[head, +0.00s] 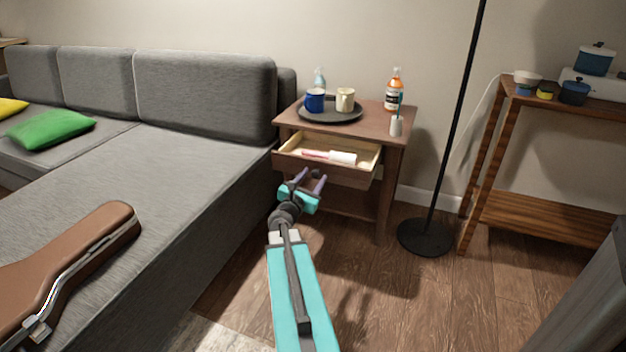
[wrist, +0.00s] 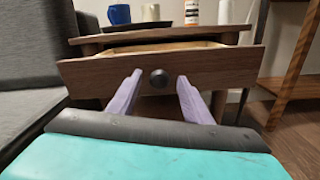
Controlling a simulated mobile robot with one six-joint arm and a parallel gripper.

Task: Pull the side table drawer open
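The wooden side table (head: 391,170) stands between the sofa and the floor lamp. Its drawer (head: 345,176) is partly open, and light-coloured items, one like a white roll (head: 343,158), lie inside it. In the wrist view the drawer front (wrist: 215,68) faces me with a dark round knob (wrist: 159,78) at its middle. My gripper (head: 311,177) is in front of the drawer. In the wrist view my gripper (wrist: 158,82) has its two purple fingers apart, one on each side of the knob, with gaps showing between them and it.
A dark tray (head: 330,116) with a blue mug (head: 315,100) and a cream mug (head: 345,99) sits on the tabletop, beside bottles. The grey sofa (head: 170,175) is close on the left. The lamp base (head: 426,238) stands on the floor to the right.

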